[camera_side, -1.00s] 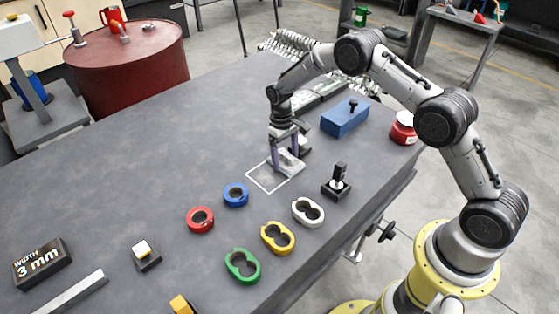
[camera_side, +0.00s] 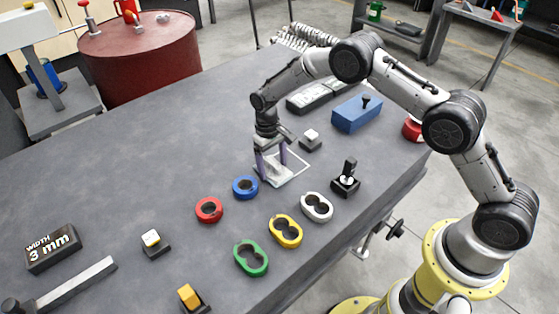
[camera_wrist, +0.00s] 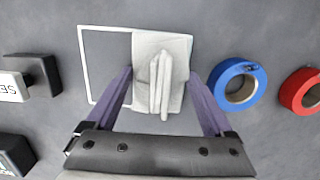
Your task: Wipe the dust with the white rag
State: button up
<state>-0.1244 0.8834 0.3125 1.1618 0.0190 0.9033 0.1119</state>
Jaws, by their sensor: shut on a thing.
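The white rag (camera_wrist: 150,80) lies on the grey table between the fingers of my gripper (camera_wrist: 158,88), with its middle bunched into upright folds. In the side view my gripper (camera_side: 271,168) points down at the table, shut on the rag (camera_side: 275,177). A thin white rectangular outline (camera_wrist: 82,55) is marked on the table. The rag covers the outline's side nearest the blue ring, and the other part is bare grey. It also shows in the side view (camera_side: 304,160). I cannot make out any dust in the uncovered part.
A blue ring (camera_side: 245,187) and a red ring (camera_side: 209,210) lie close to the left. White (camera_side: 328,211), yellow (camera_side: 297,229) and green (camera_side: 263,263) double-hole pieces lie in front. A black stand (camera_side: 346,188), a white-topped block (camera_side: 311,137) and a blue box (camera_side: 357,115) stand right and behind.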

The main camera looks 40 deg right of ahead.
jog(key=shift+a, duration=0.9)
jog(key=shift+d+r, duration=0.15)
jog(key=shift+r, duration=4)
